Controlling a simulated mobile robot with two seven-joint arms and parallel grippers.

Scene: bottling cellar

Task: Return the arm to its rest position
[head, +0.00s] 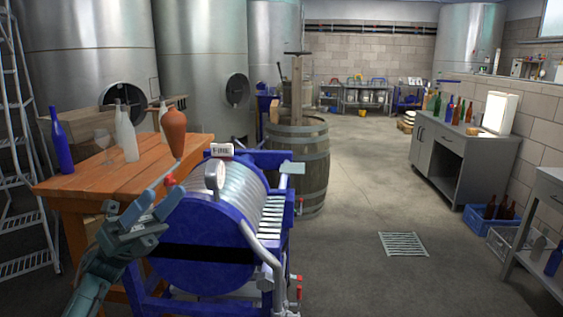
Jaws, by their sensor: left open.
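My left arm (93,280) comes in from the lower left of the head view and reaches up and forward. Its gripper (161,196) is open, with nothing visible between the fingers. In the picture the gripper overlaps the left side of a blue plate filter press (205,245) and the right end of a wooden table (95,183). I cannot tell whether it touches either. My right arm and gripper are not in view.
On the table stand a blue bottle (60,142), pale bottles (126,136), a glass (103,139) and a terracotta vase (174,132) close beyond the gripper. The press carries a gauge (214,175). A barrel (312,165) stands behind it.

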